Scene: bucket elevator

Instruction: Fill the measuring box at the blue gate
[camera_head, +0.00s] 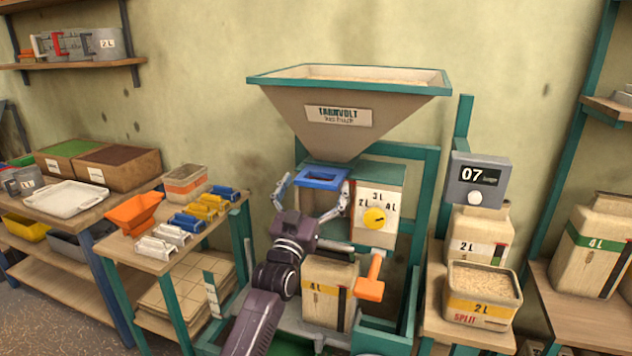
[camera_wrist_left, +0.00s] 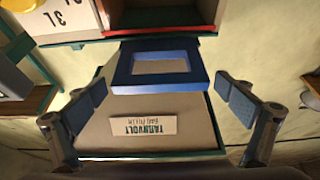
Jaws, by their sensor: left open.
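The blue gate (camera_head: 322,181) is a rectangular frame just below the throat of the grey hopper (camera_head: 330,120). It also shows in the left wrist view (camera_wrist_left: 122,72). My left gripper (camera_head: 312,192) is open, with one finger on each side of the gate; in the left wrist view (camera_wrist_left: 162,104) both fingers look apart from it and nothing is between the pads. A box marked 4 L (camera_head: 322,300) stands low under the hopper, partly behind my left arm; its inside is hidden. My right gripper is not in view.
A dial box (camera_head: 378,228) with a yellow knob and an orange handle (camera_head: 372,280) stand right of my arm. A display (camera_head: 480,178) reads 07.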

